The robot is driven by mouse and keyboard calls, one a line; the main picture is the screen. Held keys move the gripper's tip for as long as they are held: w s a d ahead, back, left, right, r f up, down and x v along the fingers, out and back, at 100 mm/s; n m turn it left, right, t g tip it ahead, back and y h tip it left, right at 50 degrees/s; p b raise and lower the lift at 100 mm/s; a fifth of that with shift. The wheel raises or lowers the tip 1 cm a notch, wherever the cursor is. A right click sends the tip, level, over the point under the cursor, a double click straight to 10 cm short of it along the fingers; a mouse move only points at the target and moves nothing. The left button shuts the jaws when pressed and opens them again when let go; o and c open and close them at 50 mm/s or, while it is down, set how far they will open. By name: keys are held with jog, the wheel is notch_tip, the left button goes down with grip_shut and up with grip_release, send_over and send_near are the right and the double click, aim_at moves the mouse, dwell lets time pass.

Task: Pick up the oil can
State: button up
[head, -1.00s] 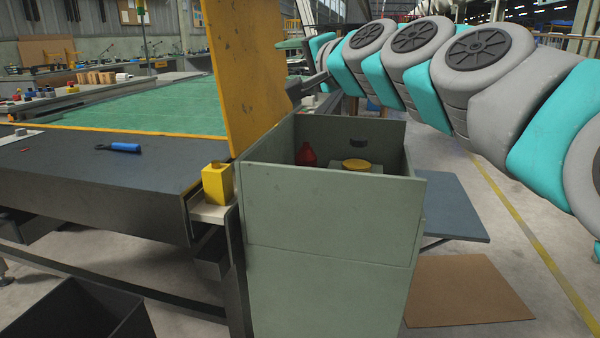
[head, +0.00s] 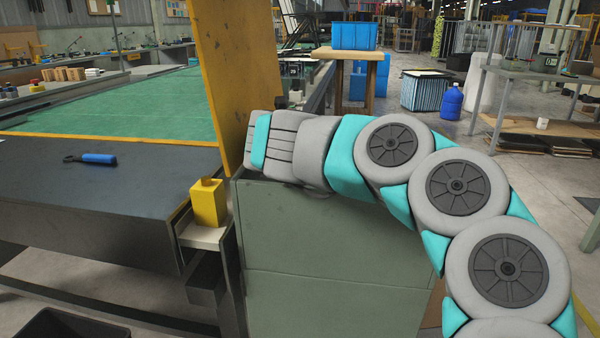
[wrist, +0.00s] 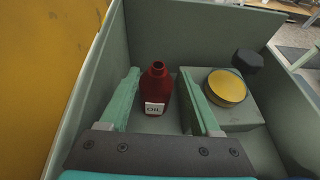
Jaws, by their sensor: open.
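The oil can (wrist: 157,90), a red bottle with an open neck and a white "OIL" label, stands upright inside the grey-green bin (head: 330,240). My gripper (wrist: 158,76) is open, with its two green fingers reaching down into the bin on either side of the can. A small gap shows between the can and each finger, so the can is not gripped. The can's lower part shows between the fingers. In the head view my arm covers the bin's opening and hides the can and the gripper.
Right of the can in the bin are a grey-green box (wrist: 240,117) with a yellow round lid (wrist: 226,86) on it and a black knob-like piece (wrist: 248,61). A yellow panel (head: 238,70) stands close on the left. A yellow holder (head: 208,203) sits beside the bin.

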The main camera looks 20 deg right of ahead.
jog(key=shift+a+f+p+x, duration=0.1)
jog(key=shift+f+p+x, duration=0.05)
jog(key=shift+x, duration=1.1)
jog(key=shift+a+f+p+x, duration=0.1)
jog(key=shift+f+p+x, duration=0.1)
jog(key=shift+x, duration=1.1)
jog(key=shift+a+f+p+x, duration=0.1)
jog(key=shift+f+p+x, duration=0.05)
jog(key=shift+x, duration=1.1)
jog(key=shift+d, duration=0.1)
grip_shut()
